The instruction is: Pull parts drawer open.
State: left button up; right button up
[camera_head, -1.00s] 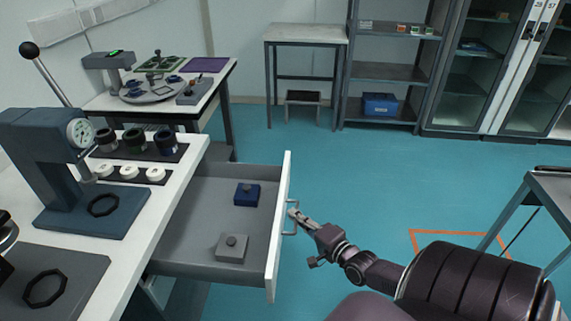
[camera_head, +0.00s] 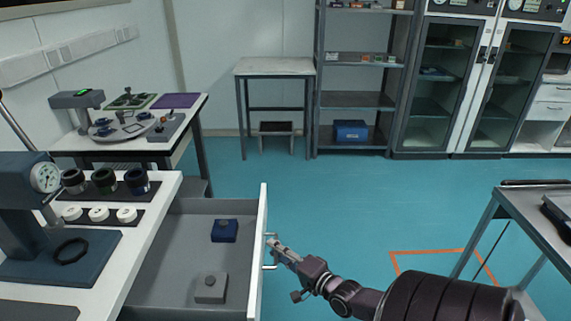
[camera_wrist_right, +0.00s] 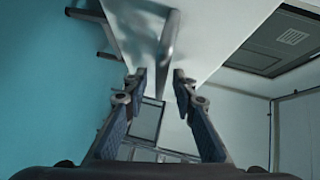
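The parts drawer (camera_head: 188,255) stands pulled out from under the white bench at the left of the head view, its grey inside showing. A blue block (camera_head: 224,230) and a grey block (camera_head: 211,287), each with a knob, sit in it. Its white front (camera_head: 258,250) carries a metal handle (camera_head: 270,253). My right gripper (camera_head: 273,245) is at this handle. In the right wrist view, the handle (camera_wrist_right: 170,38) runs between and beyond the two fingertips (camera_wrist_right: 161,77), which stand apart with gaps beside the bar. My left gripper is out of view.
On the white bench (camera_head: 120,255) stand a dial press (camera_head: 28,200) and black and white round parts. A grey cart (camera_head: 540,215) stands at the right. Blue floor (camera_head: 340,210) is open beyond my right arm, with an orange floor marking (camera_head: 430,252).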

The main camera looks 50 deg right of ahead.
jog(key=s+a+r, duration=0.1)
jog(key=s, duration=1)
jog(key=shift+s+r, duration=0.3)
